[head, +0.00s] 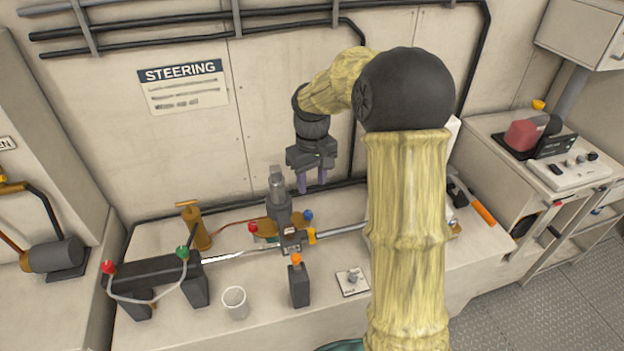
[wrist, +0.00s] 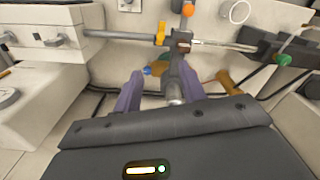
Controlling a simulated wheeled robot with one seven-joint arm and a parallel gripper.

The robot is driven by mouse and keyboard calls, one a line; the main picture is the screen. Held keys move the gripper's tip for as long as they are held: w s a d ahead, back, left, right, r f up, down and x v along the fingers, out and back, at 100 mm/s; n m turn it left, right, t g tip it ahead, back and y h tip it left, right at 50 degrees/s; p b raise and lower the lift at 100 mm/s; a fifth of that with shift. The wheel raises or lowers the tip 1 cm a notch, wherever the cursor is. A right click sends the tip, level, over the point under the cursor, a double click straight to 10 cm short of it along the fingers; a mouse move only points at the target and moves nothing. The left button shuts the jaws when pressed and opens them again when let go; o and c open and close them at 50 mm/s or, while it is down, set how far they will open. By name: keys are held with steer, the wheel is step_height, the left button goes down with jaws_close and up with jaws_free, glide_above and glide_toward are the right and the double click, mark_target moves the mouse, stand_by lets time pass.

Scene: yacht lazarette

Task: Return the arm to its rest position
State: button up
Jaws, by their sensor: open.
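My arm (head: 408,220) rises at the right of centre in the head view and bends at a black joint toward the back wall. My gripper (head: 312,188) hangs at the end, fingers pointing down, above the bench behind the grey upright fitting (head: 277,195). Its two purple fingers are apart with nothing between them that I can see held. In the wrist view the gripper (wrist: 158,95) is also open, and the fitting (wrist: 178,75) shows beyond and between the fingers. Part of the bench is hidden behind my arm in the head view.
A metal rod (head: 340,230) runs along the bench through the fitting. A brass valve (head: 195,228), a black bracket (head: 155,277) with hoses, a white cup (head: 235,302) and a black post with orange top (head: 298,282) stand nearby. Pipes (head: 200,27) run along the wall.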

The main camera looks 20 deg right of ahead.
steer(key=s+a+f+m+t, duration=0.1)
steer(key=s, duration=0.8)
steer(key=s+a+f+m+t, duration=0.1)
steer(key=s+f+m, duration=0.1)
steer(key=s, duration=0.8)
steer(key=shift+m+t, duration=0.3)
